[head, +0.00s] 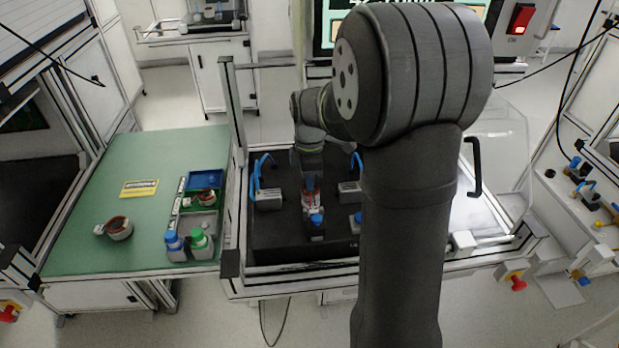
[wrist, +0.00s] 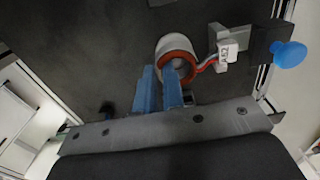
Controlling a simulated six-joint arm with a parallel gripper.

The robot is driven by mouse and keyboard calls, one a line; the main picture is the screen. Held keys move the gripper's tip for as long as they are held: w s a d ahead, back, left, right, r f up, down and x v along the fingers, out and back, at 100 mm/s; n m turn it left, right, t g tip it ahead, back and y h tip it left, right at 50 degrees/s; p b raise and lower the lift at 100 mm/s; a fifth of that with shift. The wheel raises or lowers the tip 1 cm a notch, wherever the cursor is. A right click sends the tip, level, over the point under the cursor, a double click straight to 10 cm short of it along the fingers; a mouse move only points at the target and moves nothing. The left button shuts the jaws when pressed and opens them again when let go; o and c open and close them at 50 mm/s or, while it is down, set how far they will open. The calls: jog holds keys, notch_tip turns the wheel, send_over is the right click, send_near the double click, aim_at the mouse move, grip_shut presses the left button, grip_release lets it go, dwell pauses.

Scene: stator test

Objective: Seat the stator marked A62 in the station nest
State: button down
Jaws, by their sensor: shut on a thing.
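The stator marked A62 (wrist: 177,46) is a pale ring with an orange-red inner rim. Red and white leads run from it to a white tag (wrist: 229,50) reading A62. My gripper (wrist: 160,80) has two blue fingers shut on the stator's wall, one finger reaching into the ring and one outside. In the head view my gripper (head: 309,182) is over the station's dark plate (head: 275,232), with the stator (head: 310,200) below it. The tag is beside a grey block with a blue knob (wrist: 288,53). I cannot tell whether the stator touches the nest, which is largely hidden.
Clamps with blue handles stand left (head: 268,192) and right (head: 351,190) of my gripper. On the green mat (head: 85,190) are another stator (head: 119,229), a yellow label, a blue tray (head: 206,180) area with a further stator, and blue- and green-capped bottles (head: 201,242).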

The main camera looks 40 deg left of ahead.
jog(key=c, duration=1.5)
grip_release()
jog(key=shift+o, duration=0.2)
notch_tip(320, 180, up, 18)
jog(key=shift+f, duration=0.25)
jog(key=shift+f, duration=0.1)
notch_tip(320, 180, down, 17)
jog(key=shift+f, duration=0.2)
jog(key=shift+r, duration=0.25)
